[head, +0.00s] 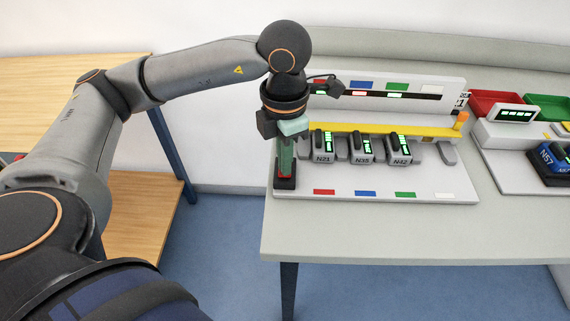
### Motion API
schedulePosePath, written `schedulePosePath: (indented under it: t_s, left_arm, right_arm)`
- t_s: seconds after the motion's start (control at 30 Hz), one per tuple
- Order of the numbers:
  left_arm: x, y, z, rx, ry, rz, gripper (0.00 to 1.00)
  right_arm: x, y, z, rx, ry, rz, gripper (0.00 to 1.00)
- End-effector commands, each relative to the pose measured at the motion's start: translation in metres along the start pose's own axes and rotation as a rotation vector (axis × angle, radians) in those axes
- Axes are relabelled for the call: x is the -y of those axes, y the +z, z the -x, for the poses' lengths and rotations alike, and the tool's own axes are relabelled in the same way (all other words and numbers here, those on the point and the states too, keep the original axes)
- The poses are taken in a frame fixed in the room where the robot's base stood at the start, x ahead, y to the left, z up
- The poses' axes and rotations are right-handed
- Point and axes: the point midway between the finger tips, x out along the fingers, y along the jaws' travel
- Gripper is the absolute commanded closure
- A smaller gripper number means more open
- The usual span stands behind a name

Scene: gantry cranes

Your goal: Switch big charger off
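The big charger (420,187) is a wide white unit on the grey table, with a yellow bar (395,131) across it. Batteries marked N21 (322,147), N35 (360,149) and N42 (398,147) sit in its slots, with green bars lit on them. A black block with red on it (285,182), perhaps the switch, is at the charger's front left corner. My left gripper (286,165) points down right over this block. Its greenish lower part hides much of it, and I cannot tell whether they touch or how far the fingers are apart. My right gripper is out of view.
A smaller white charger (505,135) with battery N57 (554,158) stands to the right. Red (494,102) and green (546,106) bins are behind it. An orange knob (461,118) rises at the yellow bar's right end. The table front (400,238) is bare. A wooden shelf unit (40,70) stands left.

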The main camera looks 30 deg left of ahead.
Motion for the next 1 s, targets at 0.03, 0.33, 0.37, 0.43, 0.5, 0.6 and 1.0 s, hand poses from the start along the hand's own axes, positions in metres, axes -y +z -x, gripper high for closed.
schedulePosePath:
  t_s: [0.03, 0.33, 0.37, 0.43, 0.5, 0.6, 1.0]
  left_arm:
    - [0.000, 0.000, -0.002, 0.000, 0.000, 0.000, 1.00]
    - [0.000, 0.000, -0.004, -0.001, 0.000, 0.000, 1.00]
    - [0.000, 0.000, -0.003, -0.001, 0.000, 0.000, 1.00]
    - [0.000, 0.000, 0.000, -0.001, -0.001, 0.000, 1.00]
    - [0.000, 0.000, 0.005, -0.001, 0.000, 0.000, 1.00]
    - [0.000, 0.000, 0.014, -0.001, 0.001, 0.000, 1.00]
    - [0.000, 0.000, 0.047, 0.000, 0.000, 0.000, 1.00]
  right_arm:
    - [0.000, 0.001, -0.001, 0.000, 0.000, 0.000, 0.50]
    - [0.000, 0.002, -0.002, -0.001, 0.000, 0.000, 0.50]
    - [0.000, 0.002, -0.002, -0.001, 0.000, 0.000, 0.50]
    - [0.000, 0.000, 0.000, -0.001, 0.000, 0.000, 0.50]
    - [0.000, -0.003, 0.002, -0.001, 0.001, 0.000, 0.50]
    - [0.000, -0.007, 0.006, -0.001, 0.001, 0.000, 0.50]
    - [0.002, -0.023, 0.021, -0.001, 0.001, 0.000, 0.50]
